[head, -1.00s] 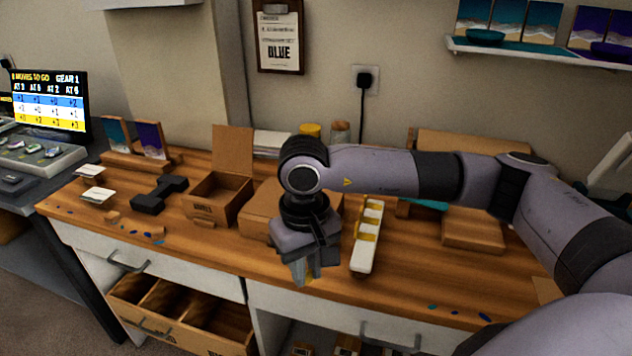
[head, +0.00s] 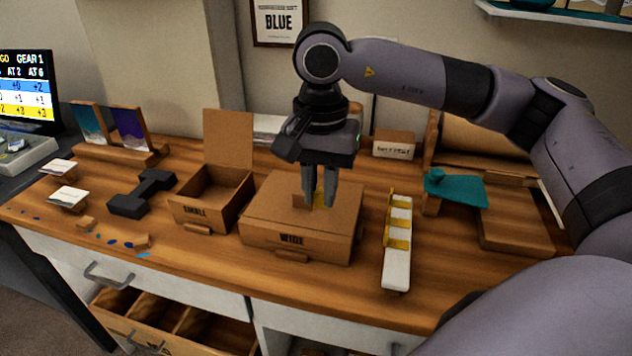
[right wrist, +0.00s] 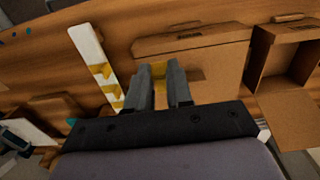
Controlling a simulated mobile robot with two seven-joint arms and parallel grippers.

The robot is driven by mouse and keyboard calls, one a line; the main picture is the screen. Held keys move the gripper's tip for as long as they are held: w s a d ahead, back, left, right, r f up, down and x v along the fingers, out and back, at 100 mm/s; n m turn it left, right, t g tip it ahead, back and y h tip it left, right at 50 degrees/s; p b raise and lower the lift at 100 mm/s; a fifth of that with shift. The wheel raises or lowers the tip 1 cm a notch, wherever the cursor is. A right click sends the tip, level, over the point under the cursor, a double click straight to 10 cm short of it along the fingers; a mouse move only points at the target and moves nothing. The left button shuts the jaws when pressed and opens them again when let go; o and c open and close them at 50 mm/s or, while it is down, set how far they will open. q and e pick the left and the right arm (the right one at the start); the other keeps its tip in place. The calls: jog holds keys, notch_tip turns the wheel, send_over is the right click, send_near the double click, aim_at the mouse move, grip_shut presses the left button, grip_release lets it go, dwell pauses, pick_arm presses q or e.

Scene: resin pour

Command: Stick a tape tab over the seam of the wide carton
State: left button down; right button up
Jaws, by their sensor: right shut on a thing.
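The wide carton (head: 270,238), brown with "WIDE" on its front, stands closed on the bench; it also shows in the right wrist view (right wrist: 222,42). My right gripper (head: 320,203) points down over the carton's top, shut on a yellow tape tab (right wrist: 158,70). The tab shows between the fingertips at or just above the lid; I cannot tell whether it touches. The fingers hide part of the lid and its seam. A white tape strip (head: 397,268) with several yellow tabs lies right of the carton. My left gripper is out of view.
The open small carton (head: 190,212) stands close on the left, its flap raised. An open drawer (head: 180,330) sticks out below the bench.

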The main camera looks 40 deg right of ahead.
aim_at(320, 206)
notch_tip(320, 206, down, 5)
jog(key=b, duration=0.3)
jog(key=shift+f, duration=0.45)
jog(key=shift+f+b, duration=0.3)
jog(key=shift+b, duration=0.25)
jog(key=shift+f+b, duration=0.3)
jog(key=shift+f, duration=0.05)
dwell(0.7)
dwell(0.3)
jog(key=o, duration=0.9)
